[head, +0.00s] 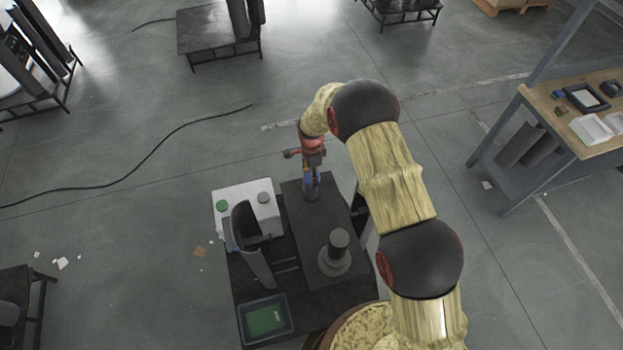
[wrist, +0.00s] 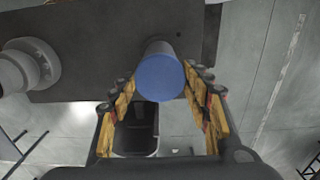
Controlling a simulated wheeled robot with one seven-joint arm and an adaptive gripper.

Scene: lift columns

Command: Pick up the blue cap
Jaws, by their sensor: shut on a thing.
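The blue cap (wrist: 160,77) is a round blue disc on the end of a grey cylinder in the wrist view. My gripper (wrist: 160,88) has its yellow-and-black fingers on both sides of it, shut on it. In the head view my gripper (head: 311,190) is at the far part of the dark platform (head: 293,213); a little blue shows between its fingers. Whether the cap touches the platform cannot be told.
A grey stepped cylinder (head: 337,250) stands on the platform nearer me. To the left are a white box with a green button (head: 235,196), a dark upright holder (head: 250,240) and a tray with a green panel (head: 266,318). A workbench (head: 560,115) stands at the right.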

